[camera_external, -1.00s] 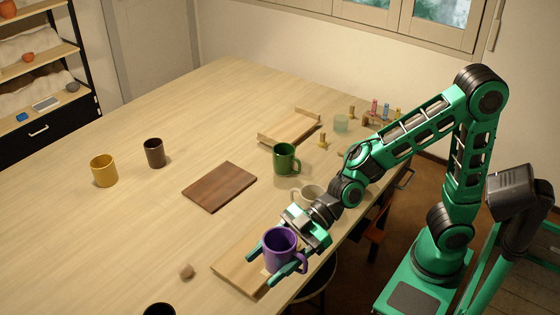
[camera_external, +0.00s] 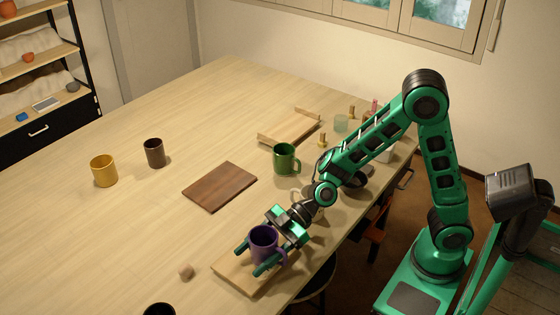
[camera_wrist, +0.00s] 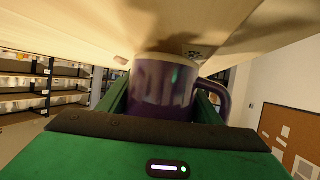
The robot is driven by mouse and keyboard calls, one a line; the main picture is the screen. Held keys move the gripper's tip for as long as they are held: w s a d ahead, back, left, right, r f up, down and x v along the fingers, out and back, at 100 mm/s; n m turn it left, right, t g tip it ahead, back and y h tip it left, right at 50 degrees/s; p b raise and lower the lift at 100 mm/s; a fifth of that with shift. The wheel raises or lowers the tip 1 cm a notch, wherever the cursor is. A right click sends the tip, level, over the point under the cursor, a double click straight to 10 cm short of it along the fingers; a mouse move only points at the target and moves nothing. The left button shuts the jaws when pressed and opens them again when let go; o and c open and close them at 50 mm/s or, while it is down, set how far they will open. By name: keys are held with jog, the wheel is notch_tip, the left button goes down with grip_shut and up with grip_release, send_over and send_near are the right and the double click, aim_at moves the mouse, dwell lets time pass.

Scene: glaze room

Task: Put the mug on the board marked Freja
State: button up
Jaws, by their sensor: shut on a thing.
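My gripper (camera_external: 249,260) is shut on a purple mug (camera_external: 265,243), with one finger on each side of it. The mug is upright, over a light wooden board (camera_external: 238,279) near the table's front edge. I cannot tell whether the mug's base touches this board. In the wrist view the mug (camera_wrist: 163,88) fills the space between the fingers, its handle to the right. A small label (camera_wrist: 197,51) shows beside it there, too small to read. A dark brown board (camera_external: 220,186) lies bare in mid-table. No name is readable on either board.
A green mug (camera_external: 285,159) stands behind the arm, with a pale cup partly hidden by the arm. A yellow mug (camera_external: 104,171) and a dark mug (camera_external: 154,153) stand at the left. A small block (camera_external: 186,271) lies left of the light board. A wooden tray (camera_external: 290,128) is farther back.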

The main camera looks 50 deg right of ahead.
aim_at(275, 238)
jog(key=shift+f, duration=0.3)
jog(key=o, duration=1.2)
jog(key=shift+f, duration=0.1)
jog(key=shift+o, duration=0.2)
jog(key=shift+d+r, duration=0.25)
jog(key=shift+d, duration=0.05)
jog(key=v, duration=1.1)
jog(key=shift+s+d, duration=0.15)
jog(key=shift+d, duration=0.05)
